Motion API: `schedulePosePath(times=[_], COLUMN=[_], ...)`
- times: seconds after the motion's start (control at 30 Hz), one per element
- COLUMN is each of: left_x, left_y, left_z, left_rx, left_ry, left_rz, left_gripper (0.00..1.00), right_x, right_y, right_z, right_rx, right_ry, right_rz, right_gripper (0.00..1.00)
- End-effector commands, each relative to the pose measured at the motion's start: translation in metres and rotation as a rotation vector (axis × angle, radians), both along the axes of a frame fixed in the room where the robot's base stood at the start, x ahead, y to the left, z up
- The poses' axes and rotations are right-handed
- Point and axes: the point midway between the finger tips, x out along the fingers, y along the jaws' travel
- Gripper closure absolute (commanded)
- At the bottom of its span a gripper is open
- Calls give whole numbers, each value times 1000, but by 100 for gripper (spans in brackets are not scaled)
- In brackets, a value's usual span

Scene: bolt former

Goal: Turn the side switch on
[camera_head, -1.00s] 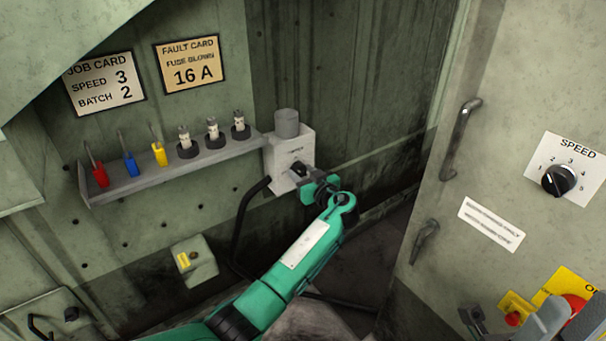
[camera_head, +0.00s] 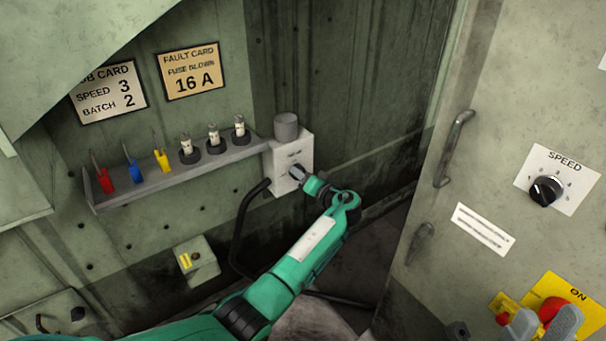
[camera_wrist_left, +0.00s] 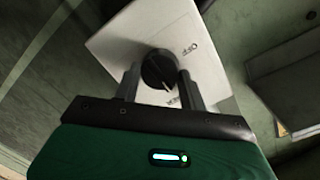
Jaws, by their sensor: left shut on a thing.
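The side switch is a pale box (camera_head: 291,158) with a grey cylinder on top, at the right end of the shelf. Its round black knob (camera_wrist_left: 158,70) has a white pointer line aimed down and slightly right in the left wrist view. "OFF" is printed above and right of the knob; a second label below it is partly hidden. My left gripper (camera_head: 299,174) reaches the box front. In the left wrist view its two fingers (camera_wrist_left: 158,86) stand on either side of the knob, shut on it.
A shelf (camera_head: 180,172) with coloured tools and fuses is left of the switch box. A black cable (camera_head: 240,228) hangs below. The right cabinet has a handle (camera_head: 454,148), a speed dial (camera_head: 545,190) and a red button (camera_head: 553,309) on a yellow plate.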

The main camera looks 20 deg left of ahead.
Motion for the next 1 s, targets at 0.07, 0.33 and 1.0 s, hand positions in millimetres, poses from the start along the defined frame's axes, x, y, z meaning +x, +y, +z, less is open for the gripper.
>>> schedulePosePath(times=[0.07, 0.33, 1.0], left_x=[-1, 0, 0], left_y=[-1, -1, 0], left_z=[-1, -2, -1], left_rx=[10, 26, 25], left_ry=[18, 37, 33], left_rz=[-1, -1, -1], left_gripper=[81, 81, 36], right_x=[3, 9, 9], right_y=[1, 3, 4], right_z=[-2, -5, -4], right_rx=[-3, -12, -12], right_ry=[22, 63, 61], right_rz=[1, 5, 7], right_gripper=[65, 65, 65])
